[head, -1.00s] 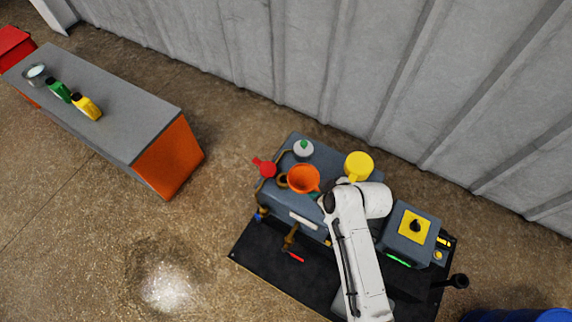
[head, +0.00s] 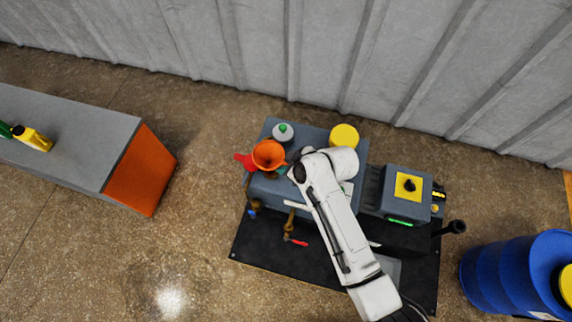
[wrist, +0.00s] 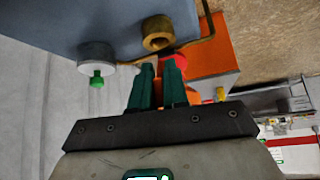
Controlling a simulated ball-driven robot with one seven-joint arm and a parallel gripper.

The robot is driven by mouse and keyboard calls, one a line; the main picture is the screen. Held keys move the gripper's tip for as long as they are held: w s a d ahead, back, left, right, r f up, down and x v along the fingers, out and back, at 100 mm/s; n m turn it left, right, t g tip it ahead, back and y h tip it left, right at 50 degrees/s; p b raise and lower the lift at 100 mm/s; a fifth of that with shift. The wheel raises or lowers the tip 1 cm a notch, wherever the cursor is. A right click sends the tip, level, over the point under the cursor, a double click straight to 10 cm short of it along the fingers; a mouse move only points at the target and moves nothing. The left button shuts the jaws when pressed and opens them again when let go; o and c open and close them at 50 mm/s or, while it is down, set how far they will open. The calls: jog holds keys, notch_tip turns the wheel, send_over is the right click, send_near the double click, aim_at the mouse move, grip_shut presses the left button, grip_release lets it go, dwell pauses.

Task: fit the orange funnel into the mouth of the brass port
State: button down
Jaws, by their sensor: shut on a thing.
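The orange funnel (head: 268,155) is wide side up at the left end of the blue-grey machine in the head view. My gripper (head: 284,170) is at its right side and shut on it. In the wrist view my green fingers (wrist: 159,80) are close together; I cannot clearly tell the funnel apart there. The brass port (wrist: 157,33) shows as a thick ring on the machine, its dark mouth open and nothing seen in it. In the head view the funnel hides the port, so how well they line up cannot be told.
A red handle (head: 245,161) lies just left of the funnel. A grey-topped bench (head: 90,135) is at left, a blue drum (head: 500,270) at right.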

jog(key=shift+f+b, duration=2.15)
jog(key=shift+f, duration=0.55)
jog(key=shift+f, duration=0.2)
jog(key=c, duration=1.1)
grip_release()
jog(key=shift+o, duration=0.2)
jog(key=shift+d+r, duration=0.1)
jog(key=p+v, duration=0.3)
jog(key=v, duration=0.7)
jog(key=shift+r, duration=0.25)
jog(key=shift+s+d, duration=0.1)
jog(key=shift+d, duration=0.05)
jog(key=s+d+r+m+g+h, duration=0.25)
jog(key=s+d+m, duration=0.25)
jog(key=s+d, duration=0.5)
jog(key=s+d+r+m+g+h, duration=0.1)
jog(key=s+d+m+h, duration=0.4)
jog(key=s+d, duration=0.55)
notch_tip(320, 180, up, 14)
jog(key=s+a+m+y+p, duration=0.1)
jog(key=s+p, duration=0.1)
jog(key=p, duration=1.1)
jog(key=shift+s, duration=0.2)
